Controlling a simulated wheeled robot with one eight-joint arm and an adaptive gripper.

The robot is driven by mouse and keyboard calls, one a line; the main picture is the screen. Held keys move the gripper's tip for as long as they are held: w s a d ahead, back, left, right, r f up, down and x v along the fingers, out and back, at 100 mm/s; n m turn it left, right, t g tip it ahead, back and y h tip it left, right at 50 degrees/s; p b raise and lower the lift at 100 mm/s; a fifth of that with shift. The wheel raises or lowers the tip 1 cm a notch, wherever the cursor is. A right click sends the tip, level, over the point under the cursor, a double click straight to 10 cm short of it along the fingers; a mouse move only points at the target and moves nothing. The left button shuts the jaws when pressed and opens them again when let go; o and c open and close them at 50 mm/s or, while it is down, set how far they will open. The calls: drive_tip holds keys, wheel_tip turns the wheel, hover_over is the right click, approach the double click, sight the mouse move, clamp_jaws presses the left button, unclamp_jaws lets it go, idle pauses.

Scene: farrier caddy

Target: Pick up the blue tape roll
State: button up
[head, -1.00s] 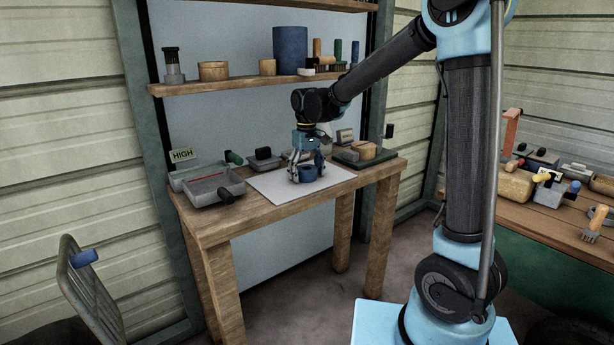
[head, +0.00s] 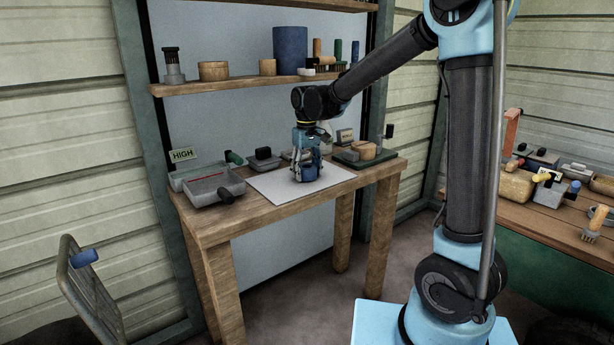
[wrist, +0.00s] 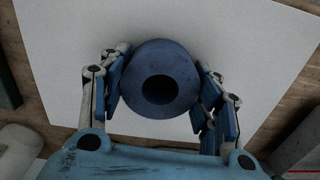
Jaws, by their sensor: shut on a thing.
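The blue tape roll (wrist: 160,58) sits between the two fingers of my gripper (wrist: 160,95) in the wrist view, its dark centre hole facing the camera. The fingers press on its left and right sides. In the head view my gripper (head: 309,172) points down over the white sheet on the wooden table, shut on the tape roll (head: 309,171), which is partly hidden by the fingers. The roll is at or very near the sheet; I cannot tell if it touches.
The white sheet (head: 275,186) lies on the wooden table (head: 232,222). Grey trays (head: 200,190) stand at the left, and a dark green tray (head: 352,163) with blocks at the right. A shelf (head: 225,83) with containers hangs behind. The sheet's front is clear.

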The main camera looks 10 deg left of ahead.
drive_tip(key=shift+r, duration=0.7)
drive_tip(key=shift+r, duration=2.45)
